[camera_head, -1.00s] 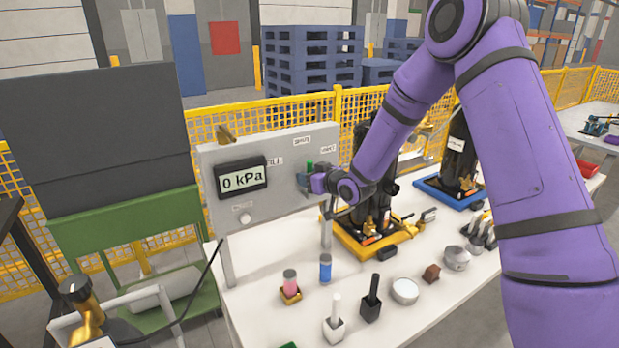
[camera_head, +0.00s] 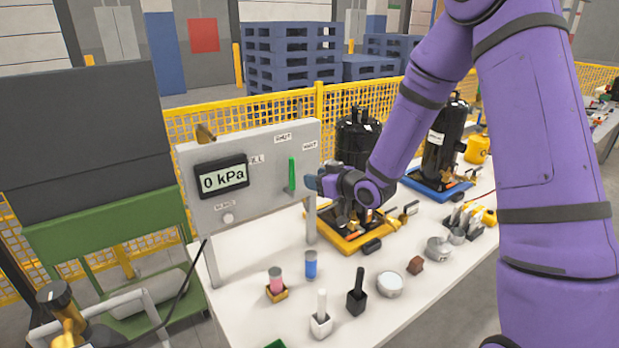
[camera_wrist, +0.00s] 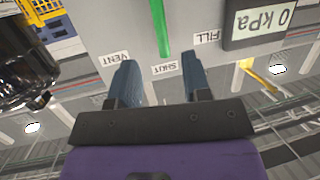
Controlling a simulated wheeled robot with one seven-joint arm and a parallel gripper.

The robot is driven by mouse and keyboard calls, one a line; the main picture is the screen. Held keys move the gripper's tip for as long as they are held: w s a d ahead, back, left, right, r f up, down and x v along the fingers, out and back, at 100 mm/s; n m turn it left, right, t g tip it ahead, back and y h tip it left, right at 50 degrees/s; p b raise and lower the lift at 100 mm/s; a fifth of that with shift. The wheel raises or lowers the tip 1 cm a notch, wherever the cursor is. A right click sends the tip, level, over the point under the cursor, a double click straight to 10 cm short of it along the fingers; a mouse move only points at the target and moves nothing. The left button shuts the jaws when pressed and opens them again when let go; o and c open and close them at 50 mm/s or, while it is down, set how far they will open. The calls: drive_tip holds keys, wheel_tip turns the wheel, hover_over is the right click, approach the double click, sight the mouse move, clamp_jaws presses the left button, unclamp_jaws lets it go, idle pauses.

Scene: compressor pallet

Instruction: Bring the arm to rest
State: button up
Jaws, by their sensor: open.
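My purple arm reaches from the right over the white table. My gripper (camera_head: 312,184) is just right of the grey panel (camera_head: 262,188), near a green lever handle (camera_head: 292,174). In the wrist view my gripper (camera_wrist: 160,80) has its two blue-grey fingers spread apart with nothing between them. The green lever (camera_wrist: 160,28) lies beyond the fingertips, apart from them. Labels FILL, SHUT and VENT show around it. The display (camera_head: 222,177) reads 0 kPa.
A black compressor on a yellow tray (camera_head: 345,243) stands just behind and below my gripper; another on a blue tray (camera_head: 462,184) is farther right. Small containers, a white-handled brush (camera_head: 321,318) and a black-handled one (camera_head: 357,296) stand at the table's front.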

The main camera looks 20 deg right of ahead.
drive_tip(key=shift+s+d, duration=0.1)
idle(0.4)
drive_tip(key=s+d+r+m+g+h, duration=0.1)
drive_tip(key=s+d+r+g+h, duration=0.2)
drive_tip(key=s+r, duration=0.35)
drive_tip(key=s+d+r+m+h, duration=0.25)
drive_tip(key=s+r+h, duration=0.2)
drive_tip(key=r, duration=0.35)
drive_tip(key=s+d+r+m+g, duration=0.1)
drive_tip(key=s+r+g, duration=0.1)
drive_tip(key=s, duration=1.1)
drive_tip(key=s+r+m+g, duration=0.1)
drive_tip(key=s+r+g, duration=0.2)
drive_tip(key=s, duration=1)
drive_tip(key=shift+s+d+r, duration=0.3)
drive_tip(key=shift+s+d, duration=0.05)
drive_tip(key=shift+s, duration=0.05)
